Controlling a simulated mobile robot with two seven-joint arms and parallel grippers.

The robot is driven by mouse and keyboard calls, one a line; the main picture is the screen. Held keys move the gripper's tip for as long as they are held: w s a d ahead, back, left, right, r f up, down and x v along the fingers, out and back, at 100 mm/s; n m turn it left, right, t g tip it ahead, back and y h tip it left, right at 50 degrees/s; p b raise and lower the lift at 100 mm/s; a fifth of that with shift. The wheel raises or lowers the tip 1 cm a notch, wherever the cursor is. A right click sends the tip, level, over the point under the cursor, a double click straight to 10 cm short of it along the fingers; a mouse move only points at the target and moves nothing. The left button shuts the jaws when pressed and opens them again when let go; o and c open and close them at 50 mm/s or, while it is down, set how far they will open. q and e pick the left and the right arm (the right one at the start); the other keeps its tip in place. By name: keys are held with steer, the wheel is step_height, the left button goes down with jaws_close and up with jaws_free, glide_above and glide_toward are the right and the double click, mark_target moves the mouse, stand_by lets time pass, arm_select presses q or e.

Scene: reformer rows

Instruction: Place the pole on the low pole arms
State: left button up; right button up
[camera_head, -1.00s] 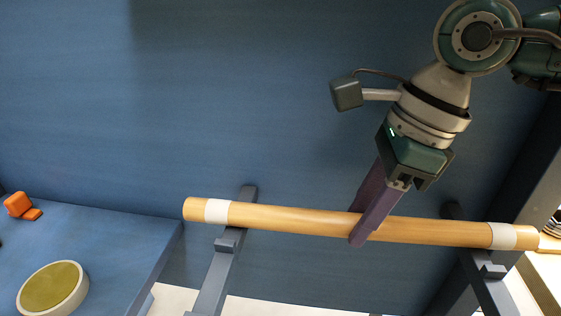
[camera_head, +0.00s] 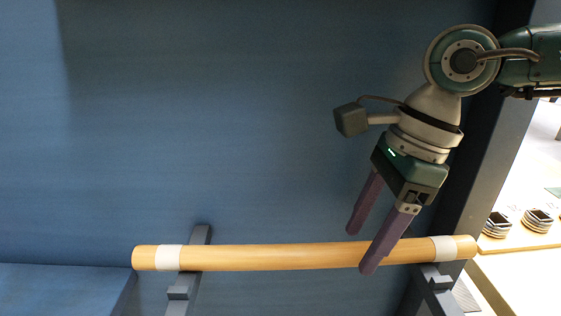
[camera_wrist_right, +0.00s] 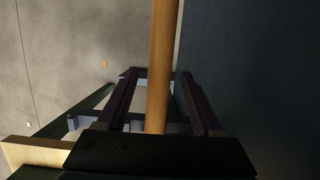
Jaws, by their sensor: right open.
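The wooden pole (camera_head: 270,257) with a white band near each end lies across two grey pole arms, the left one (camera_head: 190,275) and the right one (camera_head: 437,290). It looks level in the head view. My right gripper (camera_head: 359,251) is open, with its purple fingers on either side of the pole, right of its middle. In the right wrist view the pole (camera_wrist_right: 160,65) runs between the two spread fingers with gaps on both sides. My left gripper is not in view.
A large blue panel (camera_head: 250,120) stands behind the pole. A dark upright post (camera_head: 475,150) rises at the right. Beyond it is a light wooden shelf (camera_head: 520,242) with stacked round items (camera_head: 497,225). A blue surface (camera_head: 60,285) is at the lower left.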

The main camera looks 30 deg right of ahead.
mark_target(405, 242)
steer(key=s+d, duration=0.2)
steer(key=d, duration=0.1)
steer(key=s+d, duration=0.1)
steer(key=d, duration=0.1)
steer(key=shift+d, duration=0.1)
